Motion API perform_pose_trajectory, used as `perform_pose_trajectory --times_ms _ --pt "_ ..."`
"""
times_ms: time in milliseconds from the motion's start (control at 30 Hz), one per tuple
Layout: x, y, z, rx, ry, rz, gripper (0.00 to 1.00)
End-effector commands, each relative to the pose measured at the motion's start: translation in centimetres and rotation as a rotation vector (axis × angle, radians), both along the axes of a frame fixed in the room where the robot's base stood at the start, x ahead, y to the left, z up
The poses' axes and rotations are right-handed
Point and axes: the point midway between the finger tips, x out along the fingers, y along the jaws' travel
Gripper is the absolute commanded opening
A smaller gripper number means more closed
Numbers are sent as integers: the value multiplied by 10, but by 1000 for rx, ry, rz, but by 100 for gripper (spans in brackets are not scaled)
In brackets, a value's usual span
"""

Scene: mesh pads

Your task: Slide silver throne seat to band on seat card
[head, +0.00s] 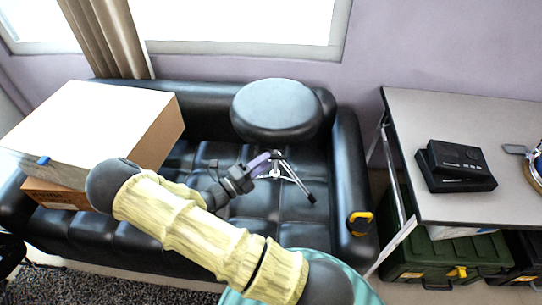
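A round drum throne seat (277,108) with a dark, glossy, grey-blue sheen stands on the black sofa, near its backrest. Its metal tripod legs (290,177) show below it on the sofa cushion. My gripper (266,162) reaches in from the lower left and is just below the seat, by the top of the legs. Its fingers are small and partly lost against the dark sofa, so I cannot tell whether they touch the stand or are open. I cannot make out a seat card or a band.
The black sofa (325,225) has a yellow-and-black tape measure (360,222) on its right arm. A large cardboard box (85,120) fills its left side. A grey table (445,115) at right holds black boxes (456,165). Green cases (445,258) stand below it.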

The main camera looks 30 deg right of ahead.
Motion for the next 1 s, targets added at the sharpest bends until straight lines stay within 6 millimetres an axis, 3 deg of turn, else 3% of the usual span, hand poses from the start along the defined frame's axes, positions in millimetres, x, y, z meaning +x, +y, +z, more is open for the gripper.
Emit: perform_pose_trajectory --times_ms 200,567,767,1000 --pt "5 -30 4 -1 2 0 36" --pt "6 -38 4 0 2 -3 36" --pt "6 -37 4 0 1 -1 0" --pt "7 -35 6 0 1 2 0"
